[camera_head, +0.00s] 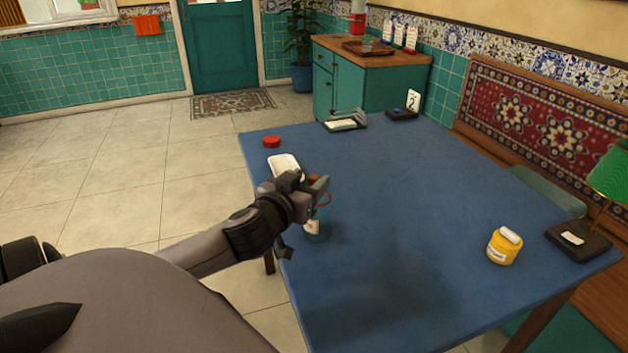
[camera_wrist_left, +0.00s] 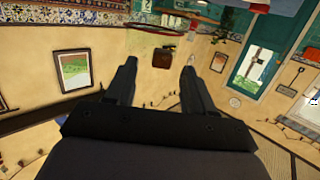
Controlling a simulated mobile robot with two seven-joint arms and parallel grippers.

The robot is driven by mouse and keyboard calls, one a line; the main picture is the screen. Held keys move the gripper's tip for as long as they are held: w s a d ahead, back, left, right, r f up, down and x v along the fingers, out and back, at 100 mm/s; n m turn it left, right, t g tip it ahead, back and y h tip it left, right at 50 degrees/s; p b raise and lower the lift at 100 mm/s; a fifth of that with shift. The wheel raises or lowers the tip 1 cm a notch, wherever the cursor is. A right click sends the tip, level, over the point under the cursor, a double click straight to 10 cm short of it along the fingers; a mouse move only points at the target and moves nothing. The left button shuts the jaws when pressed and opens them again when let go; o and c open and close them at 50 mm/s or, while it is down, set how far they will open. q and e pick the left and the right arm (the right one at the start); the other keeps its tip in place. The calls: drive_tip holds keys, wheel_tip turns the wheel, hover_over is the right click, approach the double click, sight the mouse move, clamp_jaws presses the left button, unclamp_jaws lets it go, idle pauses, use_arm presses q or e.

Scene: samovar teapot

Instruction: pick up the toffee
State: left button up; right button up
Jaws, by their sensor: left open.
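I cannot pick out the toffee with certainty in either view. In the head view my left gripper (camera_head: 314,190) hangs over the left side of the blue table (camera_head: 400,200). A small brown patch shows just behind its fingers, too hidden to name. In the left wrist view the two fingers of the gripper (camera_wrist_left: 158,66) stand apart. A small brown object (camera_wrist_left: 161,58) shows in the gap between them; I cannot tell how far off it is. My right gripper is not in view.
A white dish (camera_head: 285,164), partly covered, and a red round item (camera_head: 271,141) stand behind the gripper. A yellow jar (camera_head: 503,247) and green lamp (camera_head: 609,175) are at right. The table's middle is clear.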

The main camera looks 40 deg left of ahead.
sight(315, 175)
use_arm(q)
drive_tip(key=shift+x, duration=1.6)
drive_tip(key=shift+f, duration=0.1)
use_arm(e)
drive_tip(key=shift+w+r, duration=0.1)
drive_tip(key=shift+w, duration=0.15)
use_arm(q)
clamp_jaws()
wheel_tip(315, 175, up, 20)
drive_tip(key=p, duration=0.4)
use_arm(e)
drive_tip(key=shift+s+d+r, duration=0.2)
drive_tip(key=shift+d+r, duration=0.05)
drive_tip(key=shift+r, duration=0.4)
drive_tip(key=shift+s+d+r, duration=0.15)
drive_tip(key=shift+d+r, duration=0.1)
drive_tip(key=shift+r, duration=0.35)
use_arm(q)
drive_tip(key=shift+p, duration=0.3)
